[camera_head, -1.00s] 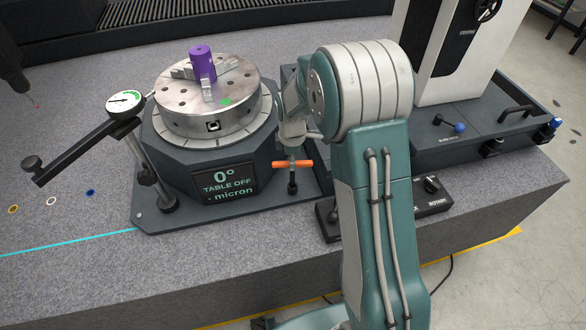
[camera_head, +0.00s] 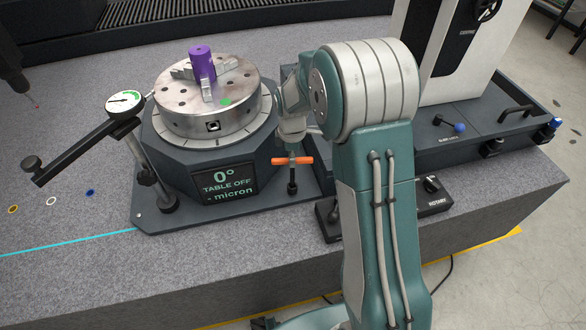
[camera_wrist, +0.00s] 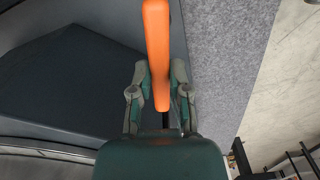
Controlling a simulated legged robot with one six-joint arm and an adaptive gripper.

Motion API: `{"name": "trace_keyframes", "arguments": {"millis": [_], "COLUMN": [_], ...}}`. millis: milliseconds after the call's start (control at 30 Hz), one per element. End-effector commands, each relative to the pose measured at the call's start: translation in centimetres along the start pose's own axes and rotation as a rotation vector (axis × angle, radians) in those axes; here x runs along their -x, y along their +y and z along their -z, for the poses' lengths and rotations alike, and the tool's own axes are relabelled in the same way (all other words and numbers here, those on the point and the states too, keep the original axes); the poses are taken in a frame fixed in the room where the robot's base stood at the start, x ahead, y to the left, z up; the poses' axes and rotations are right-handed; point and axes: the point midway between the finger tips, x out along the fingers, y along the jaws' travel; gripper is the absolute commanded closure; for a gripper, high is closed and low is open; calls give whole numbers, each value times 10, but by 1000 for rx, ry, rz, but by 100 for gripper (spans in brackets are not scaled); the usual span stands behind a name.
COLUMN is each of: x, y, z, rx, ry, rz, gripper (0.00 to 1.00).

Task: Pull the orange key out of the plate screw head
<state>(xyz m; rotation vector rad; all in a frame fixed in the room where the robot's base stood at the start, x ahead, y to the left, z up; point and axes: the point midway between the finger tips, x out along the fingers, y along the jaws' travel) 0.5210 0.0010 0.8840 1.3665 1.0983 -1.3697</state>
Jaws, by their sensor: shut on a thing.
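The orange key (camera_head: 292,160) is a T-shaped tool with an orange crossbar and a dark stem. It stands roughly upright at the right side of the rotary table, above the dark base plate (camera_head: 225,211). My gripper (camera_wrist: 159,80) is shut on the key; in the wrist view the orange bar (camera_wrist: 157,45) runs between the two fingers.
The rotary table's display (camera_head: 222,186) is left of the key. A purple cylinder (camera_head: 202,63) sits in the chuck on top. A dial gauge (camera_head: 125,101) stands at left. A control box (camera_head: 432,195) is at right. The granite front is clear.

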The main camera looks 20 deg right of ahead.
Motion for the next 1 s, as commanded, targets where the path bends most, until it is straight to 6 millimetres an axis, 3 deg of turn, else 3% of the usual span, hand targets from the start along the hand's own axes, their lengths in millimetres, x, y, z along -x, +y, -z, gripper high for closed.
{"name": "trace_keyframes", "arguments": {"millis": [700,1000], "x": [38,42], "y": [0,0], "z": [0,0], "rx": [0,0], "ry": [0,0], "rz": [-3,0], "gripper": [100,100]}}
